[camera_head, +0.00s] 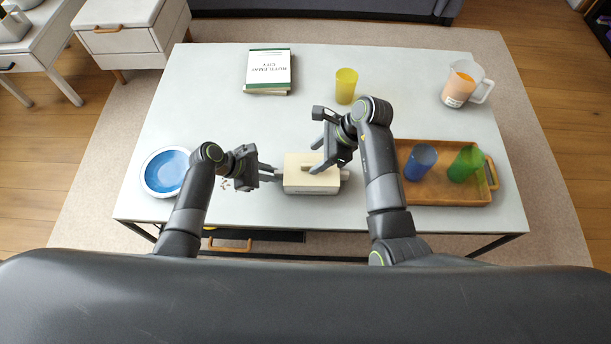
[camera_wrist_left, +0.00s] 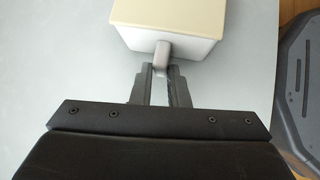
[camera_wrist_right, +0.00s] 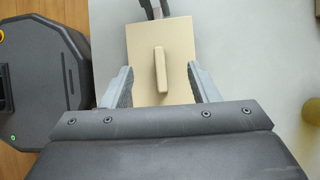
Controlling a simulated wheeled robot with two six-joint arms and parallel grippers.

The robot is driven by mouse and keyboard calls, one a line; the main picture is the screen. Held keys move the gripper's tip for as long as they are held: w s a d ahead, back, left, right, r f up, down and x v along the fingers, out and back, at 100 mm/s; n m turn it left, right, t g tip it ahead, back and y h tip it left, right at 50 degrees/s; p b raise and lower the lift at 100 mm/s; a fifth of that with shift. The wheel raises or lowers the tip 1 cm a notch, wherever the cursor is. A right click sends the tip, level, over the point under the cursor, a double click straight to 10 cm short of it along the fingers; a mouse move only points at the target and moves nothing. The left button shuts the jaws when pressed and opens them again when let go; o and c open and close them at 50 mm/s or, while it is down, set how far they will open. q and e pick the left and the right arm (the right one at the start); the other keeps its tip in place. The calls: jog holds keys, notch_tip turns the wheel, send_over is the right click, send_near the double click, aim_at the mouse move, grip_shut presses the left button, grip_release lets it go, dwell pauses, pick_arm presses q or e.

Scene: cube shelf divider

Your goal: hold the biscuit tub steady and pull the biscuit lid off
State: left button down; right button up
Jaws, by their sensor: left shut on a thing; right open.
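The biscuit tub (camera_head: 310,191) is a white box on the table, with a flat cream biscuit lid (camera_head: 297,176) seated on top. The lid has a raised bar handle, seen in the right wrist view (camera_wrist_right: 160,70). A grey tab (camera_wrist_left: 162,54) sticks out of the tub's left end. My left gripper (camera_head: 277,173) is shut on this tab, which shows between its fingers in the left wrist view. My right gripper (camera_head: 318,160) is open above the lid. Its fingers stand on either side of the handle, apart from it.
A wooden tray (camera_head: 437,195) with a blue cup (camera_head: 420,162) and a green cup (camera_head: 465,164) lies right of the tub. A blue plate (camera_head: 166,172) is at the left. A book (camera_head: 267,70), yellow cup (camera_head: 346,86) and pitcher (camera_head: 462,84) stand farther back.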

pick_arm(q)
jog(key=shift+s+a+f+y+p, duration=0.1)
jog(key=shift+f+y+p, duration=0.15)
jog(key=shift+p, duration=0.55)
pick_arm(e)
jog(key=shift+r, duration=0.8)
dwell(0.4)
pick_arm(q)
jog(key=c, duration=2)
grip_release()
jog(key=shift+c, duration=0.2)
grip_shut()
pick_arm(e)
jog(key=shift+f, duration=0.1)
pick_arm(q)
jog(key=shift+r, duration=0.1)
